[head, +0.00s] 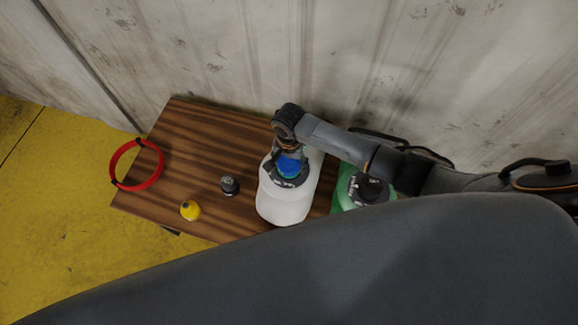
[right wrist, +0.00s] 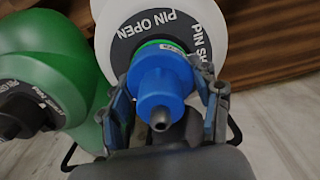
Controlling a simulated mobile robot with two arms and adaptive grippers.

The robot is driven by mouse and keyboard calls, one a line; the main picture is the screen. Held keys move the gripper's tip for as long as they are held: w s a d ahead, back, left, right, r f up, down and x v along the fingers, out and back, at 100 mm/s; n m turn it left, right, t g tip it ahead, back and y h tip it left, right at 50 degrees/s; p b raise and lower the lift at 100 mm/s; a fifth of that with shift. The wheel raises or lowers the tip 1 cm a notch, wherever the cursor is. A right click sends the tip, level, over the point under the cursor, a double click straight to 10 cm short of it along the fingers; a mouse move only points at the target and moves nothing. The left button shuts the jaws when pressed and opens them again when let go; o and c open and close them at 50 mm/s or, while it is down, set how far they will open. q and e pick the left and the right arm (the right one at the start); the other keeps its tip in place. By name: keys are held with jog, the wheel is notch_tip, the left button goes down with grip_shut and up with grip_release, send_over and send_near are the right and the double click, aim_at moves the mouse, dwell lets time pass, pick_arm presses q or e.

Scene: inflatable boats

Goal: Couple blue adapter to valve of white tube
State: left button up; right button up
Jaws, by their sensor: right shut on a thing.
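The blue adapter (head: 289,165) is at the valve of the white tube (head: 284,205). In the right wrist view the blue adapter (right wrist: 160,88) sits centred in front of the white tube's (right wrist: 218,20) dark ring, which reads "PIN OPEN". A green band shows behind the adapter; whether it is fully seated on the valve cannot be told. My right gripper (head: 288,150) is shut on the adapter from above. In the right wrist view its fingers (right wrist: 165,112) stand on both sides of the adapter. My left gripper is not in view.
A green tube (head: 345,190) with a dark valve ring stands just right of the white one. The wooden table (head: 190,140) also holds a yellow piece (head: 190,210) and a dark cap (head: 229,185). A red ring (head: 114,165) is at its left edge. A wall is behind.

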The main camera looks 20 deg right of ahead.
jog(key=m, duration=0.2)
jog(key=shift+m, duration=0.4)
jog(key=o, duration=1.3)
jog(key=shift+c, duration=0.2)
jog(key=shift+r, duration=0.1)
notch_tip(320, 180, up, 12)
jog(key=shift+f, duration=0.1)
